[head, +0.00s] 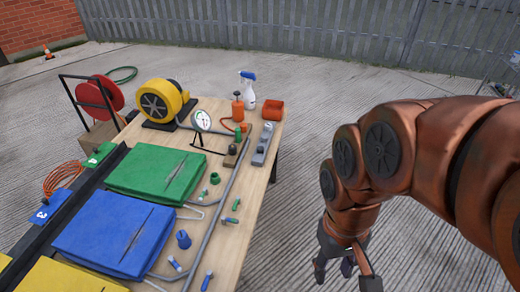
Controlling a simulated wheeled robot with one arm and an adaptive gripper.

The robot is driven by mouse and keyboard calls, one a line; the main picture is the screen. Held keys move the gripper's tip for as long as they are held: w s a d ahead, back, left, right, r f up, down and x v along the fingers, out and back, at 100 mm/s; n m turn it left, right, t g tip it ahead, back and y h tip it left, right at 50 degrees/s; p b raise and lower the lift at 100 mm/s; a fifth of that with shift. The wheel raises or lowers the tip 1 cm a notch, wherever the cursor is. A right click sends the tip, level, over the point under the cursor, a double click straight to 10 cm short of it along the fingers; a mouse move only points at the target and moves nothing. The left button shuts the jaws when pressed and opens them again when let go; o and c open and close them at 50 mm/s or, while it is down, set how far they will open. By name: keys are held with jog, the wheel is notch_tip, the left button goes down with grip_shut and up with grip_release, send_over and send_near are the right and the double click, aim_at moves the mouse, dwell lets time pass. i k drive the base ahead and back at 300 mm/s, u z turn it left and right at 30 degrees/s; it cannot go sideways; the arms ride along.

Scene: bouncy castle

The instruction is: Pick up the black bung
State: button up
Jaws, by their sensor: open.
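A small dark, rounded piece (233,149) near the back right of the wooden table (226,236) looks like the black bung. It is too small to be sure, and it seems to sit on or against a brownish block. A green bung-like piece (214,178) and a larger blue one (183,239) stand nearer on the table. My gripper (343,274) hangs open and empty, fingers down, to the right of the table and apart from it. No fingers touch anything.
Folded green (155,172), blue (115,233) and yellow (65,277) fabric pieces cover the table's left side. A yellow blower (163,101), gauge (202,121), spray bottle (248,90) and orange bin (273,110) stand at the back. A grey pipe (222,196) runs lengthwise. Concrete right of the table is clear.

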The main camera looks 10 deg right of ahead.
aim_at(260, 150)
jog(key=z, duration=0.55)
jog(key=k, duration=0.6)
jog(key=z, duration=0.15)
jog(key=i, duration=0.75)
jog(key=u, duration=1.4)
jog(key=i, duration=0.55)
jog(key=u, duration=0.55)
